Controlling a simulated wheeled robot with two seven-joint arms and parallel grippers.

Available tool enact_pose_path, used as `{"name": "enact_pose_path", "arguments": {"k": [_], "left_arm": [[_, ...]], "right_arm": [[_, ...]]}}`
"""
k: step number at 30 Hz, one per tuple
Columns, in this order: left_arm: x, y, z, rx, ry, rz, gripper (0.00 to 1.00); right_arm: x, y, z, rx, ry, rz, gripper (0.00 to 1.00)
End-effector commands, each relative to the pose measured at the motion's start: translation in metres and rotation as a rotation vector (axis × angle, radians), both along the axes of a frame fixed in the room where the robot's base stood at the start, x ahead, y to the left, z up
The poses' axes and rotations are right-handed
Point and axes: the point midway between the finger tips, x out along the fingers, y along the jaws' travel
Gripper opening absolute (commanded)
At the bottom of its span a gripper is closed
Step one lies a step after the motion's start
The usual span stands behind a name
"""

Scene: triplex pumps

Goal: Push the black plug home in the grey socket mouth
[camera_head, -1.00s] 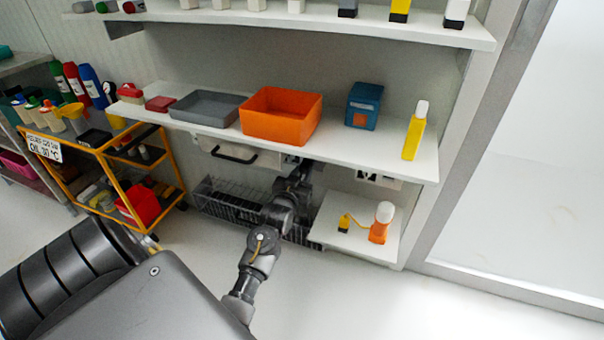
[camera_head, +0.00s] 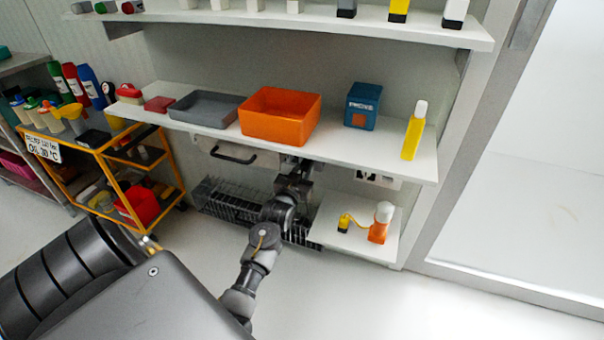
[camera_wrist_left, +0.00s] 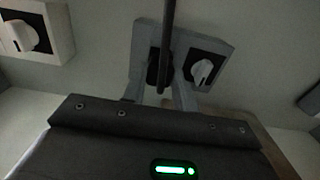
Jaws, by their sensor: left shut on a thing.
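The black plug (camera_wrist_left: 154,70) shows in the left wrist view, between the fingers of my left gripper (camera_wrist_left: 160,86), which is shut on it. A dark cable (camera_wrist_left: 168,30) rises in front of the plug. The plug is at the left mouth of a grey double socket (camera_wrist_left: 225,47). Whether it is fully seated cannot be told, as the cable and fingers hide the contact. The right mouth holds a white plug (camera_wrist_left: 202,72). In the head view my left gripper (camera_head: 299,176) is at the wall below the shelf, its fingertips and the plug hard to make out.
Another socket with a white plug (camera_wrist_left: 20,37) is at the left of the wrist view. A shelf (camera_head: 350,150) with an orange bin (camera_head: 282,117) overhangs the arm. A dark wire rack (camera_head: 225,203) lies below, and a low shelf (camera_head: 330,232) holds an orange-white bottle (camera_head: 380,222).

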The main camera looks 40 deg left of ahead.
Motion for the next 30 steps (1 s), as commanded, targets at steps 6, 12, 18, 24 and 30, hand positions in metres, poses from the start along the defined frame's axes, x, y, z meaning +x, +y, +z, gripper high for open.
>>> {"name": "enact_pose_path", "arguments": {"k": [6, 12, 18, 24, 30], "left_arm": [[0.006, 0.002, 0.001, 0.001, -0.002, 0.000, 0.06], [0.010, 0.003, 0.000, 0.000, -0.001, 0.000, 0.06], [0.015, 0.005, 0.001, 0.001, -0.002, 0.000, 0.06], [0.014, 0.005, 0.001, 0.000, -0.001, 0.000, 0.54], [0.014, 0.005, 0.000, 0.000, 0.000, 0.000, 0.54]], "right_arm": [[0.000, 0.000, 0.000, 0.000, 0.000, 0.000, 0.36], [0.000, 0.000, -0.001, 0.000, 0.000, 0.000, 0.36], [0.000, 0.000, -0.001, 0.000, 0.000, 0.000, 0.36], [0.000, 0.000, -0.001, 0.000, 0.000, 0.000, 0.36], [0.000, 0.000, -0.001, 0.000, 0.000, 0.000, 0.36]]}}
